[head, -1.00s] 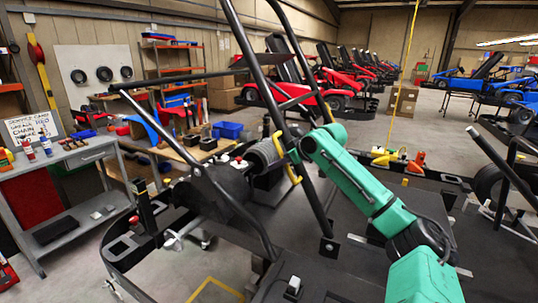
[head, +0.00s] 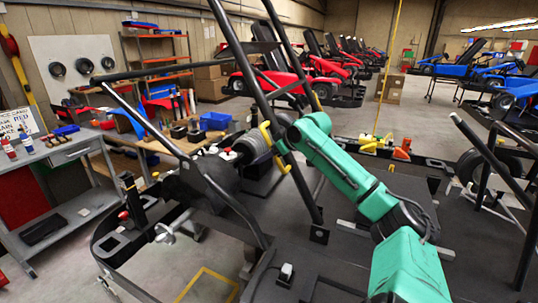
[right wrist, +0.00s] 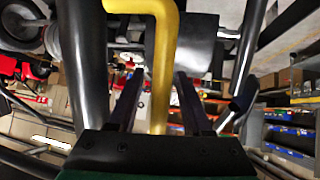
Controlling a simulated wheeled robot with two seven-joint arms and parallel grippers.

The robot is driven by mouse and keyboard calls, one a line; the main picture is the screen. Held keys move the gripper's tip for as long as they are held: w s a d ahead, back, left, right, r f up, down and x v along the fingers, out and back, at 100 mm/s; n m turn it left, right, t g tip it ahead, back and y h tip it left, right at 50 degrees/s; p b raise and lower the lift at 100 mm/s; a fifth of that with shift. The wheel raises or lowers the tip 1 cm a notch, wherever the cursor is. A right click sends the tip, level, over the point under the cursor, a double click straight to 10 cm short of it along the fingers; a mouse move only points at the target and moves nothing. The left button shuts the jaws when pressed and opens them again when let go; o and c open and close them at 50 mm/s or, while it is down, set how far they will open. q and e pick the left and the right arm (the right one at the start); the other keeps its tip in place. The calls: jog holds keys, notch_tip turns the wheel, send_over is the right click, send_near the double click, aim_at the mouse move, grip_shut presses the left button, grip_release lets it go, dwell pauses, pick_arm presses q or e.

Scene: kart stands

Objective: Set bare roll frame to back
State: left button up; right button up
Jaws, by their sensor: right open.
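The bare roll frame (head: 258,92) is made of black tubes and rises from the dark kart in the middle of the head view. A yellow bent handle (head: 270,137) sits beside one of its slanted tubes. My right gripper (right wrist: 156,88), on the green arm, is open. In the right wrist view the yellow handle (right wrist: 162,55) runs down between its two dark fingers, with gaps on both sides. In the head view the fingers are mostly hidden behind the tube. My left gripper is not in view.
A grey workbench (head: 75,150) with bottles stands at the left, and a wooden table with blue bins (head: 214,121) behind the kart. Orange shelves (head: 160,58) are at the back. Black tubes (head: 490,160) rise close on the right. Open floor lies beyond the kart.

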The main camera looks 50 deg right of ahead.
jog(key=b+v, duration=0.3)
jog(key=v, duration=0.1)
jog(key=shift+s, duration=0.35)
jog(key=b+v, duration=0.2)
jog(key=v, duration=0.8)
jog(key=shift+w+r+b, duration=0.15)
jog(key=shift+w+b, duration=0.05)
jog(key=shift+b, duration=0.2)
